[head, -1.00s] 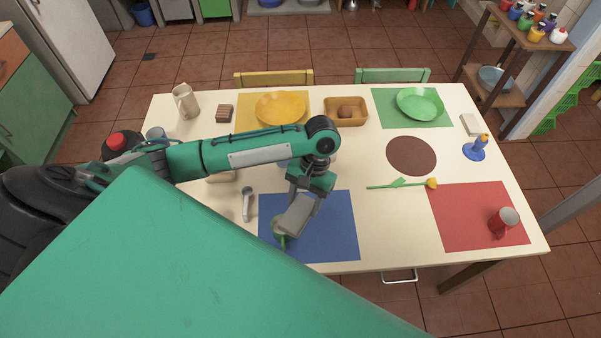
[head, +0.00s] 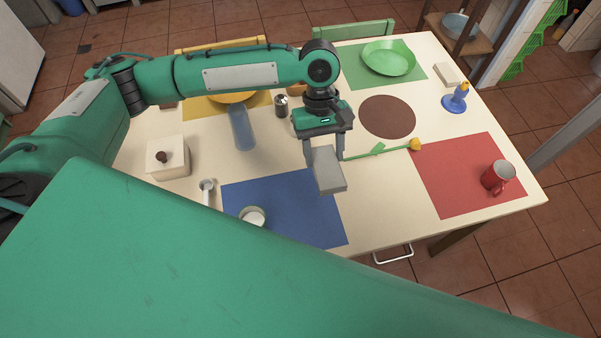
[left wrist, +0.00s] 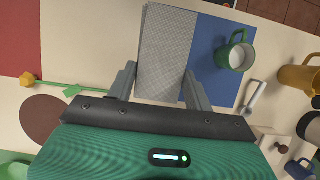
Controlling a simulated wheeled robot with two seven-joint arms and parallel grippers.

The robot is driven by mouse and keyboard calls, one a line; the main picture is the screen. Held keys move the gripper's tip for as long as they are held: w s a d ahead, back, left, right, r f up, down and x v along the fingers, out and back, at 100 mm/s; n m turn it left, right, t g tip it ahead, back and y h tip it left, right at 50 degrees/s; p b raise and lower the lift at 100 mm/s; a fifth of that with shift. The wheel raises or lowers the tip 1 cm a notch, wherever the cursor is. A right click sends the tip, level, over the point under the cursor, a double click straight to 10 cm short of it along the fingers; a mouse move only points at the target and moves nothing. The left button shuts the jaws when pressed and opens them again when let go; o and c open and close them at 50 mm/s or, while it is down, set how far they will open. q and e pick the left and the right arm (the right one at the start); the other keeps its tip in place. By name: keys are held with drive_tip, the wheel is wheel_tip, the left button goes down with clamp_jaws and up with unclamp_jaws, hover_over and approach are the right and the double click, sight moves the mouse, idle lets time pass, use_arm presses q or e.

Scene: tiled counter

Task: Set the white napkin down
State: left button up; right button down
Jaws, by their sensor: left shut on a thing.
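The white napkin (head: 326,170), a folded flat rectangle that looks pale grey here, hangs from my left gripper (head: 327,142). In the left wrist view the napkin (left wrist: 167,45) lies between the two fingers of my left gripper (left wrist: 158,88), which is shut on it. In the head view it is in front of the strip of table between the blue mat and the red mat. Its height above the table is hard to tell. My right gripper is in neither view.
Near it are the blue mat (head: 290,205) with a green mug (left wrist: 235,55), the yellow flower (head: 414,144), the brown round mat (head: 387,117) and the red mat (head: 455,195) with a red mug (head: 497,177). A white box (head: 168,160) stands at left.

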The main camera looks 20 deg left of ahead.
sight(320, 199)
use_arm(q)
wheel_tip(320, 199, down, 18)
drive_tip(key=shift+r+p, duration=0.2)
drive_tip(key=shift+p, duration=0.35)
drive_tip(key=o, duration=1)
drive_tip(key=shift+c, duration=0.2)
drive_tip(key=b+v, duration=0.1)
drive_tip(key=v, duration=1.1)
